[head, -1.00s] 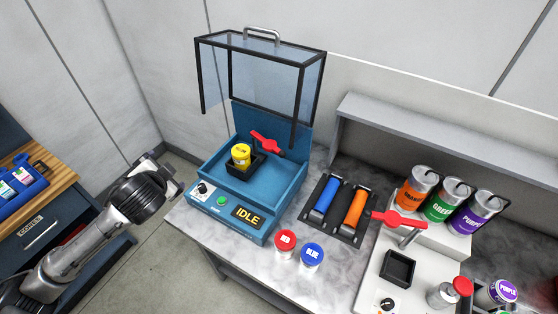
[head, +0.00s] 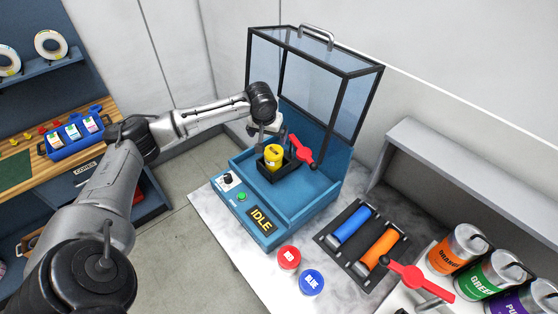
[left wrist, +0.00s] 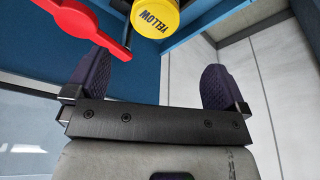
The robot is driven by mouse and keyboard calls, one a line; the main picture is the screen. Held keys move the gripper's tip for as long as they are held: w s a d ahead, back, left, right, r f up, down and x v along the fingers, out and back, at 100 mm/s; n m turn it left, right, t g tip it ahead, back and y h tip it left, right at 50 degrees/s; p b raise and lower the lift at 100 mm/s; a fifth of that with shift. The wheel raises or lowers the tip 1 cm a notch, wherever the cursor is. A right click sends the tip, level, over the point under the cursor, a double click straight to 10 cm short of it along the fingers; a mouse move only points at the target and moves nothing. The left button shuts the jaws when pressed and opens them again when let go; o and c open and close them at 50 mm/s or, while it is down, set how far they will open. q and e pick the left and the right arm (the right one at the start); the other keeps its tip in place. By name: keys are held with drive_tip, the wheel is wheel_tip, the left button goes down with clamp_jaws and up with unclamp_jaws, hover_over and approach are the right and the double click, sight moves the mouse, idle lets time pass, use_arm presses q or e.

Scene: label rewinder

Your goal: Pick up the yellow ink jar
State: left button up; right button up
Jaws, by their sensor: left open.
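The yellow ink jar (head: 273,156) stands in a black square holder (head: 276,176) on the blue machine (head: 310,190), which reads IDLE. In the left wrist view the jar (left wrist: 157,18), labelled YELLOW, shows at the top edge, beyond the fingertips. My left gripper (head: 264,132) is just behind the jar in the head view, partly hidden by its own wrist. In the left wrist view its two fingers (left wrist: 157,68) are wide apart with nothing between them. My right gripper is not in view.
A red lever (head: 302,150) stands right beside the jar and shows near the left finger (left wrist: 88,22). The machine's clear black-framed cover (head: 325,85) is raised above. Red (head: 289,257) and blue (head: 312,282) jars stand on the marble top in front.

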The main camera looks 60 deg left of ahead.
sight(273, 152)
use_arm(q)
drive_tip(key=x, duration=0.8)
drive_tip(key=shift+w, duration=0.15)
drive_tip(key=shift+d+p+x, duration=0.2)
drive_tip(key=shift+x, duration=0.85)
drive_tip(key=shift+d+p+x, duration=0.15)
drive_tip(key=shift+p+x, duration=0.05)
drive_tip(key=shift+x, duration=0.9)
drive_tip(key=shift+w+a+f, duration=0.1)
drive_tip(key=shift+w+f, duration=0.05)
drive_tip(key=shift+f, duration=0.55)
drive_tip(key=shift+c, duration=0.5)
drive_tip(key=c, duration=1)
